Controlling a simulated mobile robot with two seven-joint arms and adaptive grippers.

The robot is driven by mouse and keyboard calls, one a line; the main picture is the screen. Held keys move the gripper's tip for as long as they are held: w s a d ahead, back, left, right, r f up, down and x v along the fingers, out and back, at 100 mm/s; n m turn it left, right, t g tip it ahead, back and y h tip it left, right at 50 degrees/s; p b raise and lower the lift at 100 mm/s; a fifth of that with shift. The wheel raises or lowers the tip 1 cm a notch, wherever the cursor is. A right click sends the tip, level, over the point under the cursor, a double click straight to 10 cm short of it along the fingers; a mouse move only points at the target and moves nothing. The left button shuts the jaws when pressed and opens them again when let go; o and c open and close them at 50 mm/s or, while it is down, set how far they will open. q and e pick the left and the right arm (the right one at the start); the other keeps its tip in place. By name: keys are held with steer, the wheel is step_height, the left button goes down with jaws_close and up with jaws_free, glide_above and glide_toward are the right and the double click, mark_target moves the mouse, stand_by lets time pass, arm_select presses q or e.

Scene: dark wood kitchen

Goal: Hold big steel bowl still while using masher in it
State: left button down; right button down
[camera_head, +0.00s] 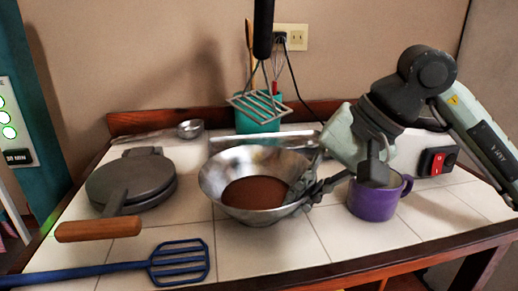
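The big steel bowl (226,170) stands upright on the tiled worktop, with brown contents in its bottom. My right gripper (303,189) reaches in from the right and is at the bowl's right rim. Its dark fingers straddle the rim, one on the inner side and one outside, and look closed on it. The masher (262,104) hangs upright above the back of the bowl, its zigzag metal head down and clear of the rim. Its black handle runs out of the top of the picture. What holds it is hidden, and my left gripper is not in view.
A purple mug (374,202) stands close under my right gripper. A round grey iron (132,183) with a wooden handle lies left; a blue slotted turner (180,262) lies at the front left. Behind are a teal utensil holder (257,126) and a metal ladle (190,129).

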steer(key=c, duration=1.6)
jaws_free()
steer(key=shift+c, duration=0.2)
